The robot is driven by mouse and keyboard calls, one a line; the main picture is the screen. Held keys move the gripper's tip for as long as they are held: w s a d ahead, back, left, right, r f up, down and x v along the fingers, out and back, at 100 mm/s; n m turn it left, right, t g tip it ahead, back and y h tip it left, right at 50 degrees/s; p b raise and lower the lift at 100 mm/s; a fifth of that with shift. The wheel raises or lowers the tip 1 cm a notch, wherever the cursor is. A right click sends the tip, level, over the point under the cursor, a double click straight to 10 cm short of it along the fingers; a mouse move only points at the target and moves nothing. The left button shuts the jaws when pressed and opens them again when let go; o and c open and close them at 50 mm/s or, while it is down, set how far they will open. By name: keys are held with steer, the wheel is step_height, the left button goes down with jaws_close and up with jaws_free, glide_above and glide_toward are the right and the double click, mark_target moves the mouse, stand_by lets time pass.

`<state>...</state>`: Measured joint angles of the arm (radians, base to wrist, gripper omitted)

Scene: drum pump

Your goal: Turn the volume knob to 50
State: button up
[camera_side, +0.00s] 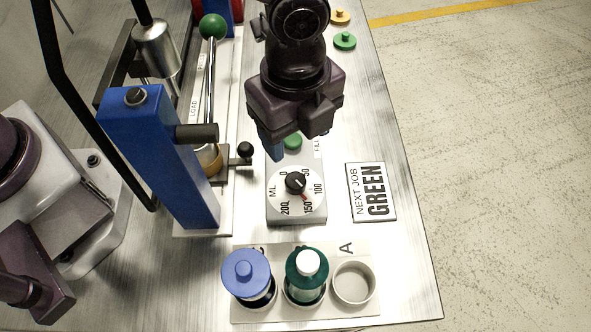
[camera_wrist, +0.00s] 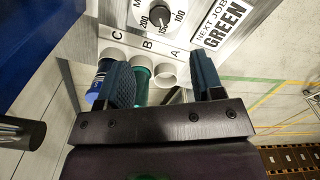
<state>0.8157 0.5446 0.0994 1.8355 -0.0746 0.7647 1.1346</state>
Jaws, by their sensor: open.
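The black volume knob (camera_side: 295,183) sits on a pale box marked ML, with 0, 50, 100, 150 and 200 around it. Its red mark points down and right, nearest 150. My gripper (camera_side: 273,145) hangs above and behind the box, apart from the knob, with one blue finger clearly seen. In the wrist view my gripper (camera_wrist: 164,78) has two fingers spread wide with nothing between them.
A green button (camera_side: 292,141) lies behind the dial. The blue pump post (camera_side: 165,150) and black handle (camera_side: 245,150) stand left. A GREEN job sign (camera_side: 371,192) lies right. In front, a rack holds a blue-capped bottle (camera_side: 246,272), a green bottle (camera_side: 306,275) and an empty cup (camera_side: 353,282).

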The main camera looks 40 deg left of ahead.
mark_target(296, 180)
step_height(296, 180, down, 12)
steer(key=shift+r, duration=0.15)
stand_by(0.3)
steer(key=c, duration=0.9)
